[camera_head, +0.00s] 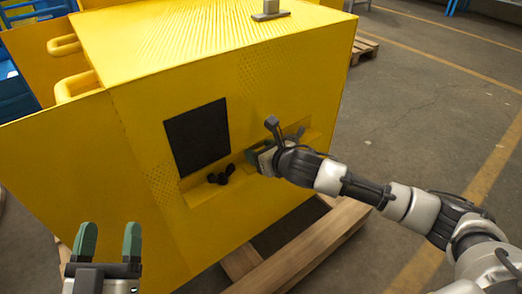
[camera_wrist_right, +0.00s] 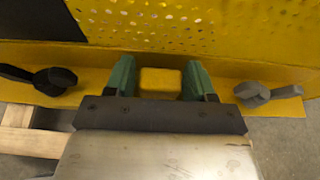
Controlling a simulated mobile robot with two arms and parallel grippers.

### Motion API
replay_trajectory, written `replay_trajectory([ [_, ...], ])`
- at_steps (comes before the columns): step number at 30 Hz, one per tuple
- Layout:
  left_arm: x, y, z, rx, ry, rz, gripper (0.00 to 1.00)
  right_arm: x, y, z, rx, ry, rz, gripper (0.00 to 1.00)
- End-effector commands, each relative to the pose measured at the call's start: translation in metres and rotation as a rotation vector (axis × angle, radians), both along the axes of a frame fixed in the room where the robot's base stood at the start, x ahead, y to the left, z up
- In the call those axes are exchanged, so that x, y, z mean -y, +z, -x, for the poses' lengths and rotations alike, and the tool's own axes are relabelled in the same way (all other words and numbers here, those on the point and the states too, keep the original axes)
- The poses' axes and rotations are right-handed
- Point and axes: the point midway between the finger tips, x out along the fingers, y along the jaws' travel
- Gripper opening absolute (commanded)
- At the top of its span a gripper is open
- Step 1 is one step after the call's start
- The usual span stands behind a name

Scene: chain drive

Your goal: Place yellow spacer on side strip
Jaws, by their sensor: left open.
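The yellow spacer (camera_wrist_right: 160,81) is a small block between the green fingertips of my right gripper (camera_wrist_right: 160,78), which look closed against its sides. In the head view my right gripper (camera_head: 262,158) is at the front of the yellow machine, and the spacer is hidden there. The side strip (camera_head: 200,191) is a narrow yellow ledge on that front; it also shows in the right wrist view (camera_wrist_right: 100,82), behind and on both sides of the spacer. I cannot tell whether the spacer touches the strip. My left gripper (camera_head: 107,243) is open and empty at lower left, away from the strip.
A black knob (camera_wrist_right: 52,80) and a grey knob (camera_wrist_right: 252,88) sit on the strip at either side of the gripper. The yellow machine (camera_head: 140,130) has a black panel (camera_head: 198,137) above the strip. Wooden beams (camera_head: 300,245) lie below. Floor at right is open.

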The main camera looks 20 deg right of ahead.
Motion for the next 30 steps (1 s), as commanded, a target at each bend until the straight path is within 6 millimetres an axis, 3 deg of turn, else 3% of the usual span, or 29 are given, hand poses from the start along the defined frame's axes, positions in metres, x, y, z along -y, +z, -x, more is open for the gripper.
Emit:
replay_trajectory([
  [3, 0.0, 0.0, 0.0, 0.0, 0.0, 0.0, 0.68, 0.0, 0.0, 0.0, 0.0, 0.0, 0.0, 0.68],
  [14, 0.0, 0.001, 0.0, -0.004, 0.001, -0.001, 0.68, 0.002, 0.005, 0.003, -0.001, -0.001, 0.001, 0.68],
  [23, -0.006, -0.035, -0.006, -0.306, 0.019, -0.082, 0.68, 0.016, 0.022, 0.04, -0.001, 0.001, 0.002, 0.68],
  [30, -0.014, -0.07, 0.002, -0.571, 0.035, -0.15, 0.68, 0.029, 0.038, 0.077, -0.001, 0.0, 0.003, 0.68],
])
